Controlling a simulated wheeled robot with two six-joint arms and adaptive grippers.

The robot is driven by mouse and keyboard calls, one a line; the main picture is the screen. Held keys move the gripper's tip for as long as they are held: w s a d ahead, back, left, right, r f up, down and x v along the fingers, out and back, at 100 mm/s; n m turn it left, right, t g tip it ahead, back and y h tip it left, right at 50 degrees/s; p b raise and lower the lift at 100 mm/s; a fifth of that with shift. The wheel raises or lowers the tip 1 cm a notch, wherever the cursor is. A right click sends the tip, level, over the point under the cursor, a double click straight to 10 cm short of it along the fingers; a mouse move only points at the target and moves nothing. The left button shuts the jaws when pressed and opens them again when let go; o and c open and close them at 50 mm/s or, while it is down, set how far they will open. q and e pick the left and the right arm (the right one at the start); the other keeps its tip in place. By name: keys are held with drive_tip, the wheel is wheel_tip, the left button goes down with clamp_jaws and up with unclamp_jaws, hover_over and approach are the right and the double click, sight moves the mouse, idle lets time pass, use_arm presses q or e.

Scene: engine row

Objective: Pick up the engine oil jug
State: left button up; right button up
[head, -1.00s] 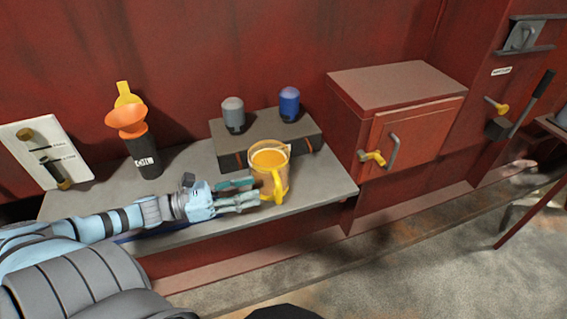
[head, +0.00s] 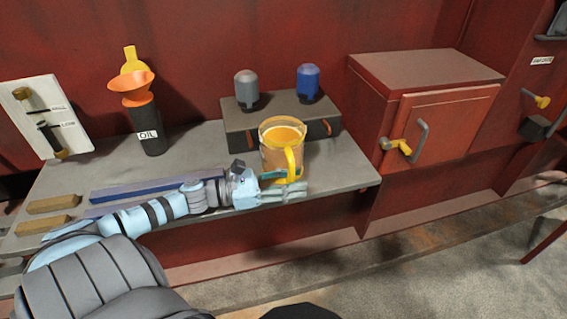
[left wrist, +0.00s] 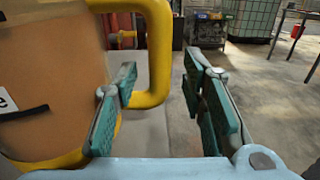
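The engine oil jug (head: 274,158) is a clear jug with amber contents, a yellow rim and a yellow handle (head: 293,162). It stands upright near the front edge of the grey bench. My left gripper (head: 286,184) is at the jug's lower front, by the handle. In the left wrist view, the jug body (left wrist: 50,85) fills the left side. There the left gripper (left wrist: 165,90) is open, with the outer bar of the yellow handle (left wrist: 160,50) showing between its spread fingers. Whether a finger touches the handle cannot be told. My right gripper is not in view.
A black oil bottle (head: 149,130) with an orange funnel (head: 131,88) stands at the back left. A grey block (head: 281,122) behind the jug carries a grey and a blue canister. A red cabinet (head: 425,120) stands right of the bench (head: 205,150).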

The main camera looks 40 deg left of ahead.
use_arm(q)
drive_tip(key=shift+r, duration=0.1)
drive_tip(key=shift+c, duration=0.9)
clamp_jaws()
drive_tip(key=shift+r, duration=0.2)
